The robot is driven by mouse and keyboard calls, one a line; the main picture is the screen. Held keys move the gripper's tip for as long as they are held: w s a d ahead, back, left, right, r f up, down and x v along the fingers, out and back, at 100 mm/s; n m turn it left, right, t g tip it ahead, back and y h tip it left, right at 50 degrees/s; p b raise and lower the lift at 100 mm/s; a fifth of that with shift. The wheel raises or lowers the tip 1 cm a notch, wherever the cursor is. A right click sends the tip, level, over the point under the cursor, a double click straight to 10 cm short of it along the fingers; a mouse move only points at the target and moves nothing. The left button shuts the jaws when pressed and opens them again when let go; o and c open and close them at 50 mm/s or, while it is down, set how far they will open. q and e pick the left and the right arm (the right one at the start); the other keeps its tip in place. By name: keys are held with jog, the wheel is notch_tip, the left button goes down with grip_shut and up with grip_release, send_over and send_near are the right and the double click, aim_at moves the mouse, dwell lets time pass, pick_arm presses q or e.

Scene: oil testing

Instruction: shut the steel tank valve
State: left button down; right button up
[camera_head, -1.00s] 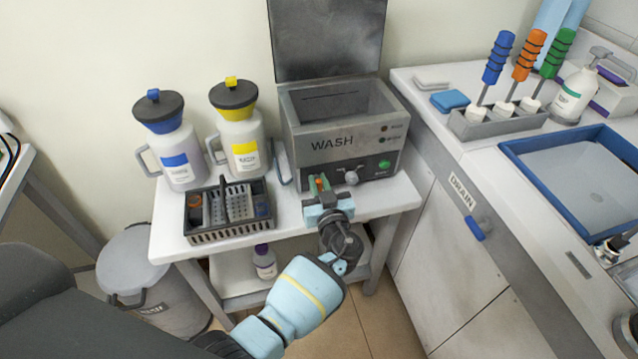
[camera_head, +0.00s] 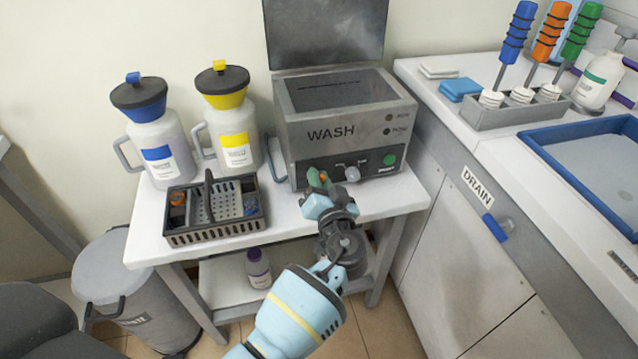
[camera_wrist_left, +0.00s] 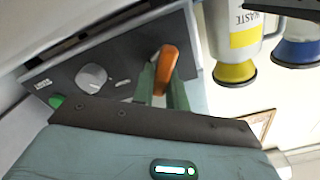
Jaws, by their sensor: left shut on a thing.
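The steel tank (camera_head: 355,120), marked WASH, stands on a small white table, with a control panel low on its front. Its valve has an orange handle (camera_wrist_left: 166,65), upright in the left wrist view, beside a white knob (camera_wrist_left: 91,77). My left gripper (camera_head: 318,180) is at the left end of that panel. Its green fingertips are shut on the orange valve handle, with one finger on each side of it. In the head view the fingers mostly hide the handle. My right gripper is not in view.
A dark basket (camera_head: 212,208) sits left of the gripper, with blue-capped (camera_head: 155,135) and yellow-capped (camera_head: 232,125) jugs behind it. A grey bin (camera_head: 120,290) stands at left. The counter with a blue DRAIN handle (camera_head: 495,226) is at right.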

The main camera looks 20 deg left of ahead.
pick_arm(q)
jog(key=m, duration=0.3)
jog(key=shift+w, duration=0.1)
jog(key=m, duration=0.2)
jog(key=shift+d+m, duration=0.15)
jog(key=shift+m, duration=0.15)
jog(key=m, duration=0.2)
jog(key=shift+w+f+m, duration=0.1)
jog(key=shift+f+m, duration=0.05)
jog(key=shift+m, duration=0.15)
jog(key=shift+f+m+p, duration=0.2)
jog(key=shift+m+p, duration=0.2)
jog(key=shift+m, duration=1.1)
jog(key=c, duration=1.4)
grip_release()
jog(key=shift+f, duration=0.1)
jog(key=shift+d, duration=0.1)
jog(key=shift+f, duration=0.1)
